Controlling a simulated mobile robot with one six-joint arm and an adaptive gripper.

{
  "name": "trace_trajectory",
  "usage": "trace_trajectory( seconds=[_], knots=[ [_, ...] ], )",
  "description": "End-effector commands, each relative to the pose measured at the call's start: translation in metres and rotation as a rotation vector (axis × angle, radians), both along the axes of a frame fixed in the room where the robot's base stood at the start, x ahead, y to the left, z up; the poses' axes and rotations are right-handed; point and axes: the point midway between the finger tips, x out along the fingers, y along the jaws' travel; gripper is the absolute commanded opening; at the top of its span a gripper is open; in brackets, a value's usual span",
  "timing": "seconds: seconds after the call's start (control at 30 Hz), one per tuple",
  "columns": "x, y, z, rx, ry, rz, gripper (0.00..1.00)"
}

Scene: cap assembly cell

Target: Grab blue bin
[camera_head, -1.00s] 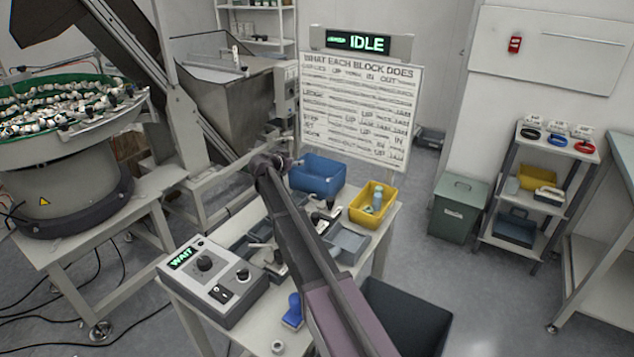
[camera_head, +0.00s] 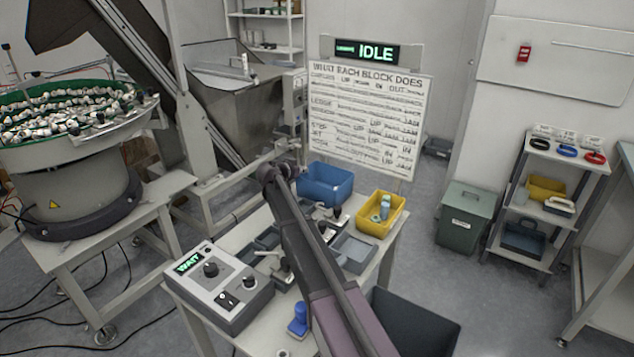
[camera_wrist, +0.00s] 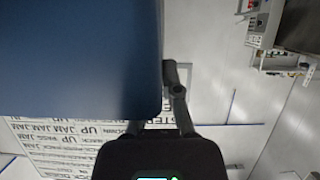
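The blue bin (camera_head: 325,184) stands upright at the back of the work table (camera_head: 385,258). My gripper (camera_head: 293,169) is at the bin's left end, close to its upper edge. In the wrist view the blue bin (camera_wrist: 75,60) fills the upper left as a large, plain blue surface. One finger of my gripper (camera_wrist: 172,85) shows just beside the bin's right edge there. The other finger is hidden by the bin, so I cannot tell whether the fingers are closed on it or whether they touch it.
A yellow bin (camera_head: 392,226) with a bottle in it stands right of the blue bin. Grey trays (camera_head: 352,252) and a control box (camera_head: 217,288) reading WAIT share the table. A sign board (camera_head: 366,120) stands behind.

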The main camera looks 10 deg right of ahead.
Motion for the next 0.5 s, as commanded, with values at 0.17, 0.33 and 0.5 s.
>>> trace_trajectory(
  seconds=[0.17,0.33,0.5],
  knots=[
    [0.000,0.000,0.002,0.000,0.000,0.000,0.00],
    [0.000,0.000,0.009,0.000,0.000,0.000,0.00],
    [0.000,0.001,0.021,0.000,0.000,0.001,0.00]
  ],
)
